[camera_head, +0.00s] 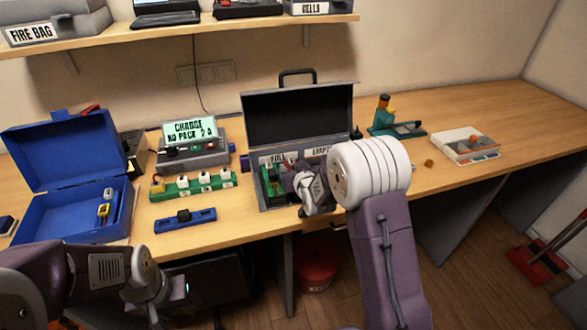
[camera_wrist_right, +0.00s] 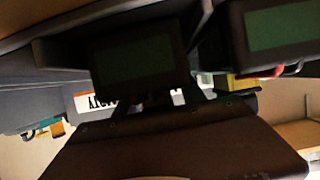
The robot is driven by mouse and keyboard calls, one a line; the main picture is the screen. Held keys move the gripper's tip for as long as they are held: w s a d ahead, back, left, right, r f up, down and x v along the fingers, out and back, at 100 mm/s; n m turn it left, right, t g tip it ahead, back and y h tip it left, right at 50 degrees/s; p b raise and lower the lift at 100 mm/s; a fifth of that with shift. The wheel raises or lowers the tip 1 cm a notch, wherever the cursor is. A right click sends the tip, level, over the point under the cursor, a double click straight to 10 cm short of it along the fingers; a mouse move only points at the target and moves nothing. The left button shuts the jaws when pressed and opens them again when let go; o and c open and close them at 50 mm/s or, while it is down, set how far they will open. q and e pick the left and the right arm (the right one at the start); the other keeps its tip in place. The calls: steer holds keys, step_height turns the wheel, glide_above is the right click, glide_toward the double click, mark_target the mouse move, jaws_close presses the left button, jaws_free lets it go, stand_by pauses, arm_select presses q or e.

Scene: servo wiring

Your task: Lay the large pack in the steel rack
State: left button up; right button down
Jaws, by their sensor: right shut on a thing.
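A dark grey open case (camera_head: 297,118) stands mid-table, with a label reading FULL and a partly covered one; I take it for the steel rack. A green and dark pack (camera_head: 272,186) is in its left part. My right gripper (camera_head: 312,192) is low at the case's front and hides much of its right part. In the right wrist view it is shut on a dark pack with a dim green face (camera_wrist_right: 140,62). A second such pack (camera_wrist_right: 272,28) is beside it at upper right. My left gripper (camera_head: 172,292) hangs by the table's front edge; its jaws are unclear.
An open blue box (camera_head: 60,160) stands left.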

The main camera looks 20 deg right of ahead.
steer(key=shift+r, duration=0.2)
steer(key=shift+f, duration=0.15)
steer(key=c, duration=0.7)
jaws_free()
steer(key=shift+f, duration=0.1)
steer(key=shift+s, duration=0.1)
steer(key=shift+s+r, duration=0.1)
steer(key=shift+r, duration=0.2)
steer(key=v, duration=1.1)
steer(key=shift+s, duration=0.45)
